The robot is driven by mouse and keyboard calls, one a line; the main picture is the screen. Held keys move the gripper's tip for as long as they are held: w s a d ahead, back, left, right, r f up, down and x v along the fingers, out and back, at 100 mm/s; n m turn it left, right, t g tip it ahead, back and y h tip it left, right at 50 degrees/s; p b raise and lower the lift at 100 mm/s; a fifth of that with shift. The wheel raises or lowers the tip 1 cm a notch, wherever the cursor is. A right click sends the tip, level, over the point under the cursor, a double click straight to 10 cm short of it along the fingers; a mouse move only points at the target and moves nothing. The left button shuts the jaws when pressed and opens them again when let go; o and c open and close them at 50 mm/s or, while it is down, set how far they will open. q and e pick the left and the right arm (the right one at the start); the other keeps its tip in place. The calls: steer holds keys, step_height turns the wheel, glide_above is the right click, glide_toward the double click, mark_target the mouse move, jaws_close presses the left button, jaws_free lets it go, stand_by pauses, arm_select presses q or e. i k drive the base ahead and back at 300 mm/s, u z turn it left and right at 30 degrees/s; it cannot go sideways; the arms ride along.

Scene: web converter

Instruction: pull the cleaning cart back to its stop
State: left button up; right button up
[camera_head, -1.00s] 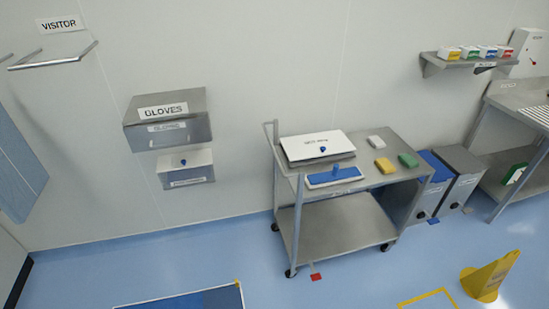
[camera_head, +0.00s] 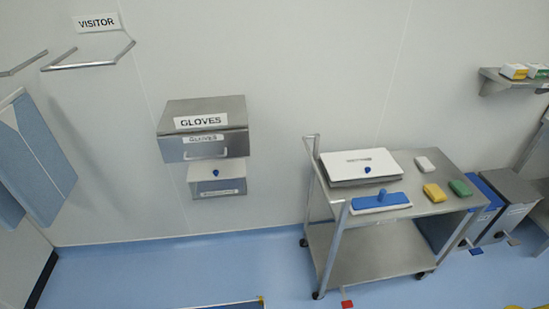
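The cleaning cart (camera_head: 375,252) is a steel two-shelf trolley standing against the wall right of centre. Its push handle (camera_head: 312,147) is at its left end. On its top shelf are a white box (camera_head: 350,166) with a blue knob, a blue flat mop head (camera_head: 381,202), a white block (camera_head: 425,164), a yellow sponge (camera_head: 435,192) and a green sponge (camera_head: 460,188). The lower shelf is empty. A small red floor mark (camera_head: 347,304) lies beside the cart's front left wheel. Neither of my grippers is in view.
A steel glove box (camera_head: 203,131) and a smaller dispenser (camera_head: 217,182) hang on the wall left of the cart. Two pedal bins (camera_head: 512,192) stand right of it. Blue garments (camera_head: 45,150) hang at far left. Blue floor (camera_head: 180,270) between is clear; a mat edge (camera_head: 235,304) shows at the bottom.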

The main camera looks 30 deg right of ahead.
mark_target(351, 249)
steer(key=u, duration=0.15)
steer(key=i, duration=0.75)
steer(key=z, duration=0.7)
steer(key=i, duration=0.55)
steer(key=z, duration=0.4)
